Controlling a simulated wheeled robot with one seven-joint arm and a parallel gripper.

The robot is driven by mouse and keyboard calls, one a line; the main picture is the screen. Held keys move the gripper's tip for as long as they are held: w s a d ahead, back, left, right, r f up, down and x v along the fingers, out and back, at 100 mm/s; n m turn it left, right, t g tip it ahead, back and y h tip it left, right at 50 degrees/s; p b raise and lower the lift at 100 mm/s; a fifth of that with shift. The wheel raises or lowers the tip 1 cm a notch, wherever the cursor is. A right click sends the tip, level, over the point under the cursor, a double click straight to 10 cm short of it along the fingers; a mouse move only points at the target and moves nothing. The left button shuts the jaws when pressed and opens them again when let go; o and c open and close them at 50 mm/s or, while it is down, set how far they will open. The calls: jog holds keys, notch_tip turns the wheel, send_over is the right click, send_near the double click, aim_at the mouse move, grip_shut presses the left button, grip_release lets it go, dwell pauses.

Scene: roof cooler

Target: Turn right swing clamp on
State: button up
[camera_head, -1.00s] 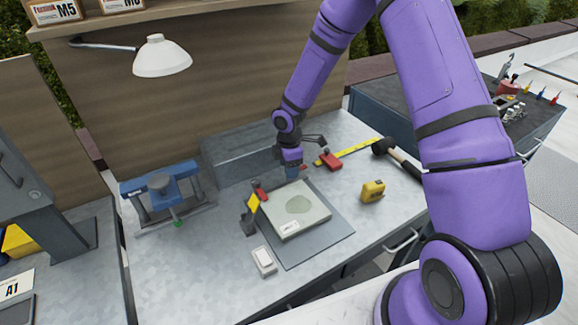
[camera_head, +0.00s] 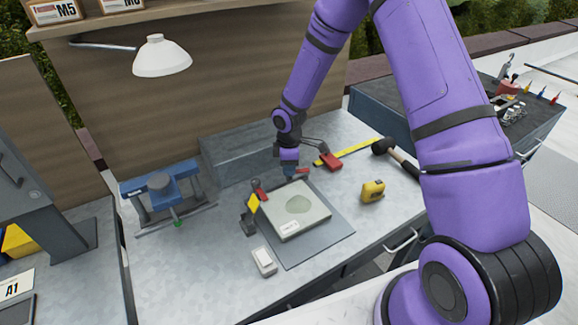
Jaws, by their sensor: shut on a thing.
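A light square plate (camera_head: 312,217) with a greenish round patch lies on a dark grey mat (camera_head: 332,231) on the workbench. A clamp with yellow and red parts (camera_head: 252,204) stands at the plate's left edge. My gripper (camera_head: 289,172) points down at the plate's back edge. It is shut on a small, mostly hidden thing there, which seems to be the right swing clamp. A small red part (camera_head: 302,170) shows just right of the fingers. The fingers and the clamp arm's position are too small to make out.
A red-handled tool (camera_head: 331,162), yellow strip (camera_head: 358,149), black mallet (camera_head: 382,146) and yellow tape measure (camera_head: 373,190) lie to the right. A blue vise (camera_head: 160,187) stands left, a grey block (camera_head: 235,155) behind. A white switch box (camera_head: 263,261) sits in front.

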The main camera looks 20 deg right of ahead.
jog(key=m, duration=0.7)
jog(key=shift+w, duration=0.1)
jog(key=m, duration=0.7)
dwell(0.3)
jog(key=o, duration=0.9)
jog(key=shift+o, duration=0.2)
jog(key=shift+r, duration=0.1)
notch_tip(320, 180, up, 11)
